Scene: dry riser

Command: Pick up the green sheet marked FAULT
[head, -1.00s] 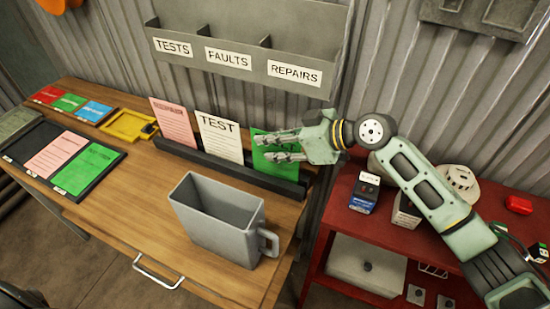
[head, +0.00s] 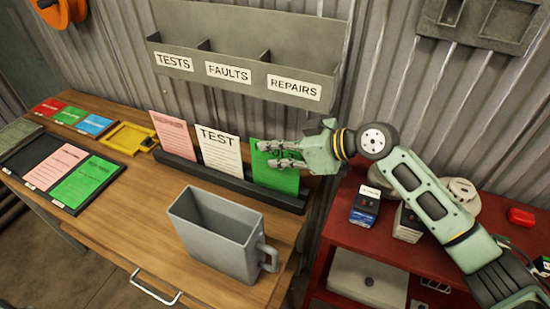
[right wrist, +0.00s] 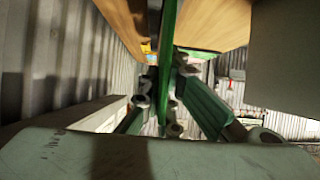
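A green sheet (head: 275,181) stands at the right end of a dark rack (head: 232,184) on the wooden desk. Its heading is hidden or too small to read. My right gripper (head: 279,154) reaches in from the right at the sheet's upper part. In the right wrist view the green sheet (right wrist: 167,60) is edge-on between the two fingers, with a gap visible on at least the left side, so the gripper looks open. Another green sheet (head: 85,183) lies in a flat black tray at the left. My left gripper is not in view.
A pink sheet (head: 174,136) and a white TEST sheet (head: 219,150) stand in the same rack. A grey bin (head: 215,235) is in front. A wall holder (head: 236,73) labelled TESTS, FAULTS, REPAIRS hangs above. A red cabinet (head: 335,240) with boxes stands right.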

